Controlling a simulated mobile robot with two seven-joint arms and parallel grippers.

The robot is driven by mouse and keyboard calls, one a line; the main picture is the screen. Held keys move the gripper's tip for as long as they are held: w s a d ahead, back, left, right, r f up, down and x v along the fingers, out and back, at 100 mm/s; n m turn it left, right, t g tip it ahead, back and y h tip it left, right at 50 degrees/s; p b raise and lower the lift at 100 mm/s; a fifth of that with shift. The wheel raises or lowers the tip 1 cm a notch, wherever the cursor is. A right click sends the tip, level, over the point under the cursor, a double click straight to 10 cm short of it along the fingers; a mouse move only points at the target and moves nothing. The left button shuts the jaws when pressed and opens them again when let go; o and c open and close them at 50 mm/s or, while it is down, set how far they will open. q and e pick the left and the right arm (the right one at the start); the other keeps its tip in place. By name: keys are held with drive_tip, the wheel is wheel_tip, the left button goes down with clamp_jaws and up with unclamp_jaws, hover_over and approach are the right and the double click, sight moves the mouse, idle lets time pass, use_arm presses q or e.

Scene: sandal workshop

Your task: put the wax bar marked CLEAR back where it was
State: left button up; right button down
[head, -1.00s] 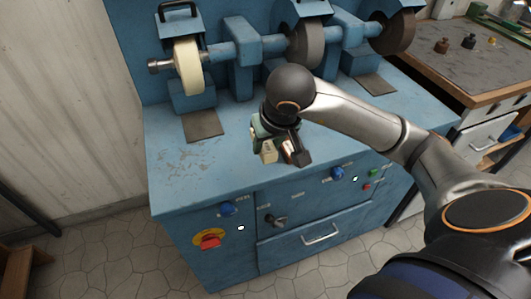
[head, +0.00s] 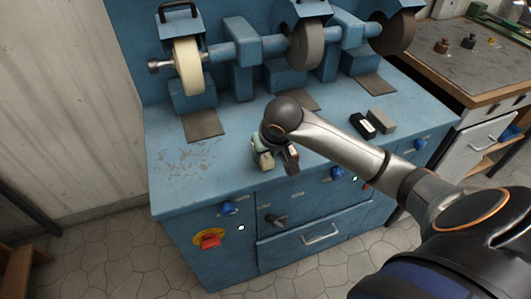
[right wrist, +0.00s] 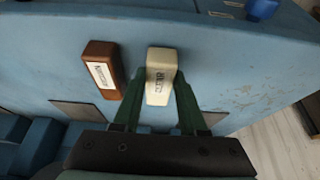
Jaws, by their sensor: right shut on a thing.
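The cream wax bar (right wrist: 161,75) is between the green fingers of my right gripper (right wrist: 160,92) in the right wrist view. Its label is turned over and small; it appears to read CLEAR. In the head view the cream bar (head: 265,161) shows below my right gripper (head: 273,153), at the front edge of the blue bench. My right gripper is shut on it. I cannot tell whether the bar touches the bench top. A brown bar with a white label (right wrist: 101,70) lies beside it, apart from the fingers. My left gripper is not in view.
A black bar (head: 362,125) and a grey bar (head: 381,120) lie on the blue bench (head: 175,170) to the right. Polishing wheels (head: 187,68) stand behind. Knobs and a red switch (head: 209,240) are on the front. The bench's left part is clear.

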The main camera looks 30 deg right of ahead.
drive_tip(key=shift+f, duration=0.25)
drive_tip(key=shift+c, duration=2.2)
unclamp_jaws()
drive_tip(key=shift+r, duration=0.1)
drive_tip(key=shift+s+r, duration=0.1)
drive_tip(key=shift+r, duration=0.4)
drive_tip(key=v, duration=1.1)
drive_tip(key=shift+s+p, duration=0.2)
drive_tip(key=shift+p, duration=0.15)
drive_tip(key=shift+a+r, duration=0.1)
